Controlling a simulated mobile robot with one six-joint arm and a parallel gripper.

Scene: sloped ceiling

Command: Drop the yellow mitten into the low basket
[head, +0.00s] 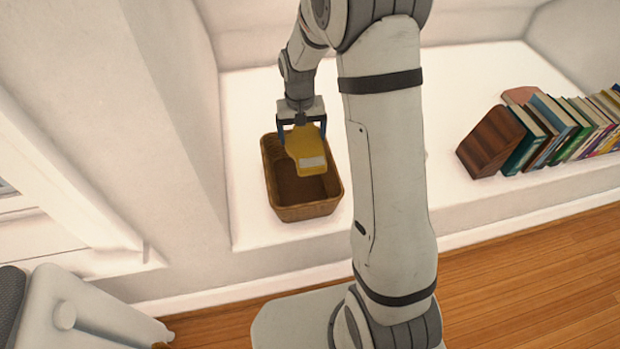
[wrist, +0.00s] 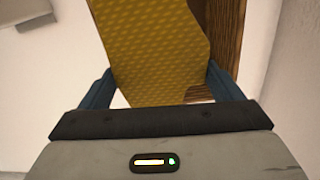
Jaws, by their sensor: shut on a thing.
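The yellow mitten (head: 304,145) has a pale patch near its lower end. My gripper (head: 301,130) is shut on it, with one blue finger on each side, and the mitten hangs over the low basket. The mitten also fills the middle of the wrist view (wrist: 155,50), between the fingers of my gripper (wrist: 160,85). The low basket (head: 306,212) is brown and woven, open at the top, and stands on the white ledge. The mitten hides part of its opening. Part of the basket shows behind the mitten in the wrist view (wrist: 226,35).
The white ledge (head: 245,190) is bare around the basket. A row of books (head: 560,125) with a brown wooden bookend (head: 491,142) stands on the right part of the ledge. A wooden floor (head: 520,275) lies below. A white piece of furniture (head: 85,310) stands at the lower left.

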